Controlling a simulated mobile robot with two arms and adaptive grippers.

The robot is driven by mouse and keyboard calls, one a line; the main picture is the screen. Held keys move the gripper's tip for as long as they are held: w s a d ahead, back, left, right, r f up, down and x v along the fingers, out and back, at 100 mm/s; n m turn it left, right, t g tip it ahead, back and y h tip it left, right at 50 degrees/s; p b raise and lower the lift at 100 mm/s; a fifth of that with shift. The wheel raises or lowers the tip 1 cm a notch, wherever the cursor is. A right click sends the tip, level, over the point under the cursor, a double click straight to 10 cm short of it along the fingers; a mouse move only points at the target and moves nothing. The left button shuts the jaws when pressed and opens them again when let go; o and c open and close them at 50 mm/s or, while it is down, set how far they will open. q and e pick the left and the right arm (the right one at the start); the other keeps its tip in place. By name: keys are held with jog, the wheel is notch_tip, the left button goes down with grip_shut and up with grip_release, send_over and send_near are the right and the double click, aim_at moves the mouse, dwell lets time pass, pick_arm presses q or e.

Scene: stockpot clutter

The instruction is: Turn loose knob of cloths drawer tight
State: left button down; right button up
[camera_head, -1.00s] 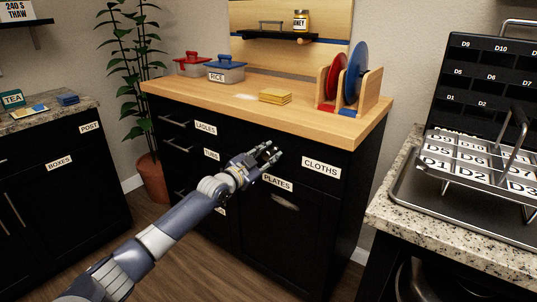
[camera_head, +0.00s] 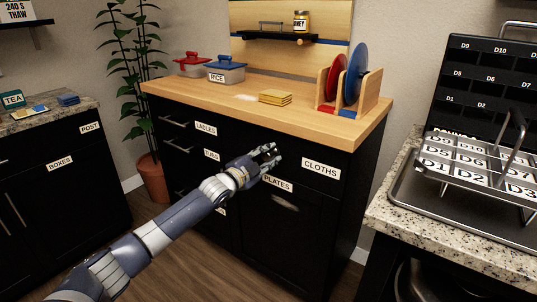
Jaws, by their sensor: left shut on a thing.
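The cloths drawer (camera_head: 300,163) is the black drawer front under the wooden counter, with a white CLOTHS label (camera_head: 321,169) at its right. It looks closed. My left gripper (camera_head: 272,153) is at the drawer front, left of the label, with its fingers pointing toward the drawer. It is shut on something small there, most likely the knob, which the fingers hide. I cannot see the knob itself or how tight it sits. My right gripper is not in view.
A PLATES label (camera_head: 278,184) marks the door below. Yellow cloths (camera_head: 275,97), a rice container (camera_head: 226,70) and a plate rack (camera_head: 372,92) stand on the wooden counter (camera_head: 300,119). A granite counter with a metal tray (camera_head: 408,199) stands at the right.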

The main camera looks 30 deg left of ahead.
pick_arm(q)
jog(key=shift+r+m, duration=0.15)
jog(key=shift+m, duration=1.45)
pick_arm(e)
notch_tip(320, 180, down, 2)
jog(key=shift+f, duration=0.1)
pick_arm(q)
jog(key=shift+m, duration=0.4)
jog(key=m, duration=0.4)
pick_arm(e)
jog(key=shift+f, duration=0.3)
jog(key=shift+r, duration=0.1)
